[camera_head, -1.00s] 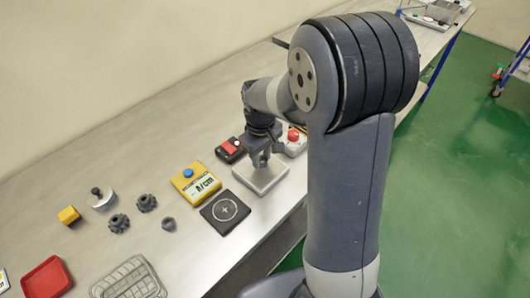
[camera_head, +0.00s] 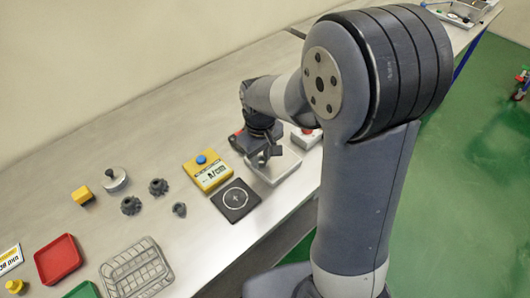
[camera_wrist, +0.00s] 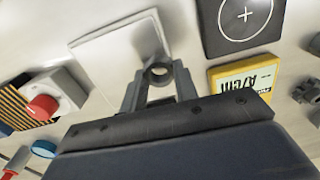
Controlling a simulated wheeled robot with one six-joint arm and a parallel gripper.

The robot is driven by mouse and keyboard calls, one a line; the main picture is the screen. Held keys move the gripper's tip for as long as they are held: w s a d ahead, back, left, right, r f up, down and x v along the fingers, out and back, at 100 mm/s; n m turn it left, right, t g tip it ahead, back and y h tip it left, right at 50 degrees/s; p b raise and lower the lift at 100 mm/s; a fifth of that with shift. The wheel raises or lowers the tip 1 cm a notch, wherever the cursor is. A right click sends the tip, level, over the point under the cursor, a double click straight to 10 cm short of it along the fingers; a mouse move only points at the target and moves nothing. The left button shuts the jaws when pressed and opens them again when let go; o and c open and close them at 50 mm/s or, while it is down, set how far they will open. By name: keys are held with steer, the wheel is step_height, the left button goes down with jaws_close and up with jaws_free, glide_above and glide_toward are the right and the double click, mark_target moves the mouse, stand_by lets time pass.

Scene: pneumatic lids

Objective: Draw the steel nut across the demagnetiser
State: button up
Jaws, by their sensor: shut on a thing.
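My gripper (camera_head: 266,158) points down over the near-left part of a pale square metal plate (camera_head: 285,172), which seems to be the demagnetiser. In the wrist view my gripper (camera_wrist: 157,78) is shut on a small grey ring, the steel nut (camera_wrist: 158,72). The nut shows at the edge of the pale plate (camera_wrist: 118,55), by its corner nearest the yellow meter. Whether it touches the plate I cannot tell. The nut is too small to make out in the head view.
A yellow A/cm meter (camera_head: 207,172) with a blue button and a black crosshair pad (camera_head: 236,199) lie left of the plate. A red-button box (camera_wrist: 50,95) stands on the plate's other side. Dark knobbly parts (camera_head: 131,205), a red tray (camera_head: 58,260) and a wire basket (camera_head: 135,268) lie further left.

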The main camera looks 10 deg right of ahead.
steer(key=shift+s+a, duration=0.5)
steer(key=shift+a, duration=0.25)
steer(key=shift+s+a, duration=0.5)
steer(key=shift+a, duration=0.2)
steer(key=shift+s+a+r+p, duration=0.2)
steer(key=shift+a+r+p, duration=0.15)
steer(key=shift+r, duration=0.25)
steer(key=shift+s+a+r+p, duration=0.2)
steer(key=shift+a+r+p, duration=0.05)
steer(key=shift+r+p, duration=1.65)
steer(key=shift+r, duration=0.45)
steer(key=shift+r, duration=0.1)
